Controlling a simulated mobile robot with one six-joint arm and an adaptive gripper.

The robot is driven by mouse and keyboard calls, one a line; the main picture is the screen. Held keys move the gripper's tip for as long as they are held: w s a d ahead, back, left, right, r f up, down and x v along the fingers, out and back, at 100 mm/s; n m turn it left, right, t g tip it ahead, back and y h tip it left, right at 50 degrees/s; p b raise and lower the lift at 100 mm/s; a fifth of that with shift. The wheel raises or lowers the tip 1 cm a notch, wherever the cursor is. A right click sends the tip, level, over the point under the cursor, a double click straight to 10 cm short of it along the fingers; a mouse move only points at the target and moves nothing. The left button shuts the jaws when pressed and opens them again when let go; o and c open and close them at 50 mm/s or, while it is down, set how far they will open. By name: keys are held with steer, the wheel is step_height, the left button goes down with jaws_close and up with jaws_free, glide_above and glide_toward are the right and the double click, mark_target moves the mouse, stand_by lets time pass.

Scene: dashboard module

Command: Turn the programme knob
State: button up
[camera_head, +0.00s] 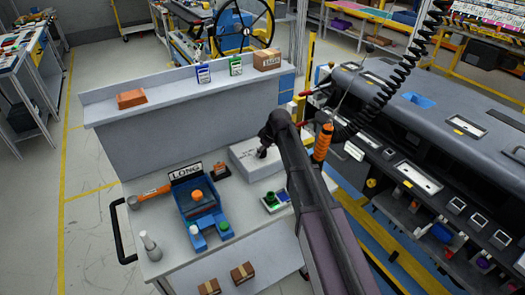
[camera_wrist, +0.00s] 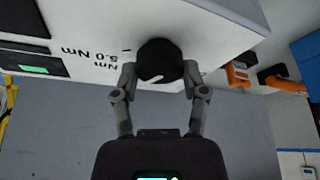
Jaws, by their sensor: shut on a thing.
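The programme knob (camera_wrist: 160,62) is a round black knob with a pale pointer mark, on the face of a white box (camera_wrist: 225,22). In the wrist view my gripper (camera_wrist: 160,78) has one finger on each side of the knob and is shut on it. Printed text reading "5.0 Nm" is beside the knob on the white face. In the head view the white box (camera_head: 245,153) stands on the bench near the back panel, and my gripper (camera_head: 263,152) reaches down to its top. The knob is mostly hidden there by my gripper and arm.
A dark dashboard (camera_head: 440,130) is at right.

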steer(key=shift+s, duration=0.1)
steer(key=o, duration=1.2)
steer(key=shift+f, duration=0.1)
steer(key=shift+c, duration=0.2)
steer(key=shift+m, duration=0.5)
steer(key=shift+m+t+h, duration=0.5)
steer(key=shift+m, duration=0.8)
steer(key=shift+a+m+t+h, duration=0.1)
steer(key=shift+m+t+h, duration=0.5)
steer(key=shift+m, duration=1.5)
steer(key=w+p+v, duration=0.1)
steer(key=p+v, duration=1.2)
steer(key=v, duration=0.1)
steer(key=s+d+f+m+g+h+b, duration=0.1)
steer(key=s+d+f+g+b, duration=0.1)
steer(key=s+d+f+b, duration=0.4)
steer(key=s+d+f+m+g+b, duration=0.2)
steer(key=s+d+f+b, duration=0.4)
steer(key=s+d, duration=0.6)
steer(key=shift+s+d+f+m+h, duration=0.3)
steer(key=shift+d+f+h, duration=0.1)
steer(key=shift+d+f, duration=0.25)
